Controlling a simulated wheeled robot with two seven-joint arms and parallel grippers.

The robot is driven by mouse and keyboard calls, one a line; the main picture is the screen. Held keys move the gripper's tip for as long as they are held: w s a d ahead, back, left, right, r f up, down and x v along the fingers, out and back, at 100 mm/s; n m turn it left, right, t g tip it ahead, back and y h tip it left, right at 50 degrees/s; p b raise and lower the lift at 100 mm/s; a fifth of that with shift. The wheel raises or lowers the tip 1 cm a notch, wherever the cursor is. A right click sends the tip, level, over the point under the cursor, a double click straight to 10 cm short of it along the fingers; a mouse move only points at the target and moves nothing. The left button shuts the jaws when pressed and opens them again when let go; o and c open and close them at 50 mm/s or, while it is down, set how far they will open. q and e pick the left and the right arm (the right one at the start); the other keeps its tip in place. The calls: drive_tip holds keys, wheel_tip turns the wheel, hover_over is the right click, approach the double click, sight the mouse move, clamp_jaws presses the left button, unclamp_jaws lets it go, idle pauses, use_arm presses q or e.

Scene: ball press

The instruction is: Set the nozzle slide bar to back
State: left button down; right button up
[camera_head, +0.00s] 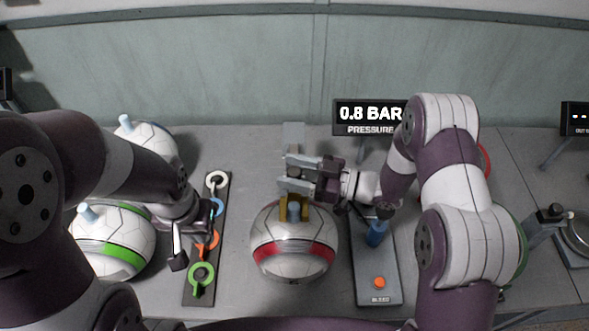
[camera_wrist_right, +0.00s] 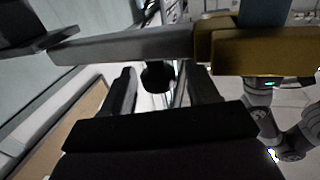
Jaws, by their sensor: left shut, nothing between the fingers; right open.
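The nozzle slide bar is a grey bar (camera_head: 293,135) running back from a gold block (camera_head: 297,213). The block sits at the top of a white ball with a red band (camera_head: 293,262), by a light blue piece. My right gripper (camera_head: 298,173) reaches in from the right, its open fingers over the bar behind the block. In the right wrist view the grey bar (camera_wrist_right: 125,47) and gold block (camera_wrist_right: 265,52) cross the top. A dark round knob (camera_wrist_right: 157,76) shows between the open fingers; contact cannot be told. My left gripper (camera_head: 178,260) is shut and empty beside the ring strip.
A dark strip with coloured rings (camera_head: 202,274) lies left of the ball. Balls with a green band (camera_head: 122,258) and a blue band (camera_head: 155,137) stand further left. A panel with an orange button (camera_head: 379,283) lies right. A display (camera_head: 369,117) reads 0.8 BAR.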

sight(294, 145)
clamp_jaws()
drive_tip(key=w+b, duration=0.4)
drive_tip(key=w, duration=0.6)
drive_tip(key=shift+w+f, duration=0.1)
drive_tip(key=shift+f, duration=0.05)
drive_tip(key=shift+r, duration=0.3)
unclamp_jaws()
drive_tip(key=shift+w, duration=0.1)
drive_tip(key=shift+w+f, duration=0.15)
